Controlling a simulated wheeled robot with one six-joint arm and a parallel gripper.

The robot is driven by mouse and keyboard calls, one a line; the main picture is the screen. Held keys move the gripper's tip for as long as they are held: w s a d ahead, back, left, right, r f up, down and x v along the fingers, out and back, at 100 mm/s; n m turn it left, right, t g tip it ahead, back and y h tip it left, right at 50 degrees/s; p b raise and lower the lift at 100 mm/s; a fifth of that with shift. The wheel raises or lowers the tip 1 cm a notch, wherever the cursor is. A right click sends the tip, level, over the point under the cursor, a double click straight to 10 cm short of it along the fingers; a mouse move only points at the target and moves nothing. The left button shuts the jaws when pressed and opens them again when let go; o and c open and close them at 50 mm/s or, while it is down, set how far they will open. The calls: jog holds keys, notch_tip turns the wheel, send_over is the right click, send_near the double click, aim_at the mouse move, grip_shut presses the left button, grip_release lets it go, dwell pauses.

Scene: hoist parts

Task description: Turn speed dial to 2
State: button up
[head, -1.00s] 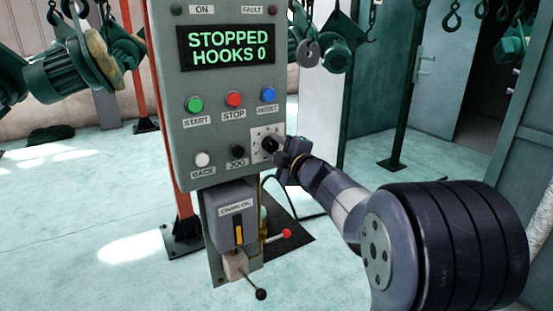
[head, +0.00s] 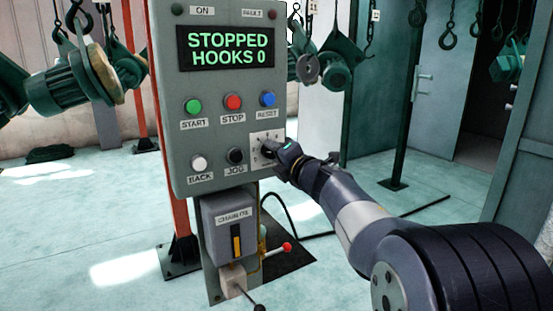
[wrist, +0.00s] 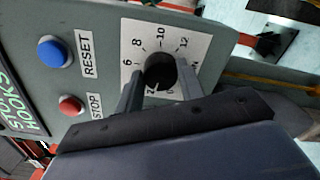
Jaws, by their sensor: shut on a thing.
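The speed dial is a black round knob (wrist: 160,69) on a white square plate (wrist: 190,45) printed with numbers; 6, 8, 10 and 12 can be read in the wrist view. My gripper (wrist: 160,84) has one finger on each side of the knob and is shut on it. Where the knob's pointer stands cannot be told. In the head view the plate (head: 258,140) is at the panel's lower right, with my gripper (head: 275,156) covering much of the knob.
The grey control panel (head: 180,130) reads STOPPED, HOOKS 0. The blue RESET button (head: 267,99) is just above the dial, and the black JOG button (head: 235,156) is to its left. A red-knobbed lever (head: 287,247) stands below. Hoists hang behind.

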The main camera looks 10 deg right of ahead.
jog(key=shift+n, duration=0.3)
jog(key=o, duration=1)
jog(key=v, duration=1)
jog(key=shift+s+d, duration=0.1)
jog(key=shift+s, duration=0.3)
jog(key=x, duration=1)
jog(key=shift+w, duration=0.4)
